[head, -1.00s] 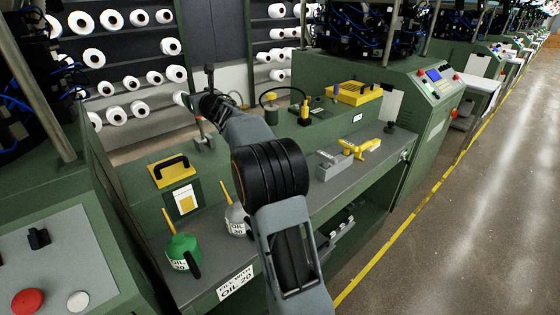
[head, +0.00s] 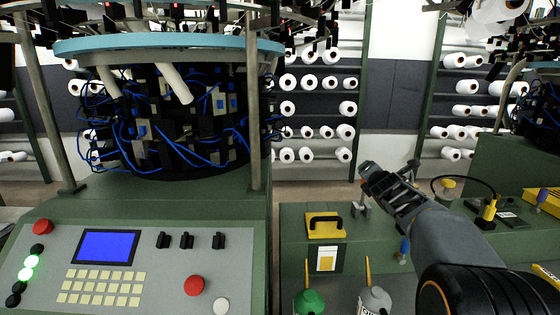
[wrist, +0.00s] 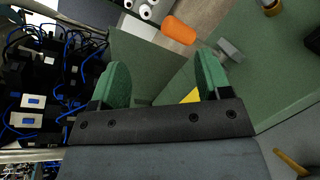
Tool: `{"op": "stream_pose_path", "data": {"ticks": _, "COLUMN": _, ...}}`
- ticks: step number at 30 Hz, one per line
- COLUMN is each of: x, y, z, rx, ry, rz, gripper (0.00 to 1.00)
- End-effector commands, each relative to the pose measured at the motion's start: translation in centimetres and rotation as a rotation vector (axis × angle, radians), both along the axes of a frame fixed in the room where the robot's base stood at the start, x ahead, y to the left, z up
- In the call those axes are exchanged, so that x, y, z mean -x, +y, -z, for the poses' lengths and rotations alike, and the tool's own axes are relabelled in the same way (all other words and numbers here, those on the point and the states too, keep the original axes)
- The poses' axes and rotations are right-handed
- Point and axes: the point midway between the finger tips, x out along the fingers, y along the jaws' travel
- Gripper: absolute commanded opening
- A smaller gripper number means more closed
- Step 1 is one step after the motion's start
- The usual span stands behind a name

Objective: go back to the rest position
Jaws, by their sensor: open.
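My gripper (head: 368,170) is at the end of my arm, right of centre in the head view. It points up and left, in the air above the green bench. In the wrist view my gripper (wrist: 160,80) shows two green finger pads standing well apart, with nothing held between them. An orange rounded object (wrist: 178,29) shows beyond the fingertips, apart from them.
A knitting machine with a control panel (head: 120,262) fills the left. Yarn racks (head: 318,110) stand behind.

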Motion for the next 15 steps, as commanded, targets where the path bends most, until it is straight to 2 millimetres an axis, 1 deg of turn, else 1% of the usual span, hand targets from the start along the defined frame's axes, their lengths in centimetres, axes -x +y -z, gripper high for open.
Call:
{"op": "stream_pose_path", "data": {"ticks": 1, "x": 2.7, "y": 1.2, "z": -0.3, "rx": -0.195, "ry": 0.032, "rz": 0.078, "gripper": 0.71}}
{"op": "stream_pose_path", "data": {"ticks": 2, "x": 4.3, "y": 1.8, "z": 0.2, "rx": -0.325, "ry": 0.056, "rz": 0.132, "gripper": 0.71}}
{"op": "stream_pose_path", "data": {"ticks": 3, "x": 6.5, "y": 2.6, "z": 1.0, "rx": -0.494, "ry": 0.087, "rz": 0.213, "gripper": 0.71}}
{"op": "stream_pose_path", "data": {"ticks": 5, "x": 10.0, "y": 3.8, "z": 2.5, "rx": -0.739, "ry": 0.13, "rz": 0.346, "gripper": 0.71}}
{"op": "stream_pose_path", "data": {"ticks": 6, "x": 12.4, "y": 4.7, "z": 3.5, "rx": -0.888, "ry": 0.157, "rz": 0.44, "gripper": 0.71}}
{"op": "stream_pose_path", "data": {"ticks": 8, "x": 15.9, "y": 6.1, "z": 5.1, "rx": -1.09, "ry": 0.195, "rz": 0.586, "gripper": 0.71}}
{"op": "stream_pose_path", "data": {"ticks": 9, "x": 18.3, "y": 7.0, "z": 6.2, "rx": -1.209, "ry": 0.219, "rz": 0.686, "gripper": 0.71}}
{"op": "stream_pose_path", "data": {"ticks": 11, "x": 21.5, "y": 8.3, "z": 7.7, "rx": -1.364, "ry": 0.25, "rz": 0.832, "gripper": 0.71}}
{"op": "stream_pose_path", "data": {"ticks": 12, "x": 23.5, "y": 9.0, "z": 8.6, "rx": -1.448, "ry": 0.267, "rz": 0.927, "gripper": 0.71}}
{"op": "stream_pose_path", "data": {"ticks": 15, "x": 27.7, "y": 10.7, "z": 10.5, "rx": -1.606, "ry": 0.298, "rz": 1.137, "gripper": 0.71}}
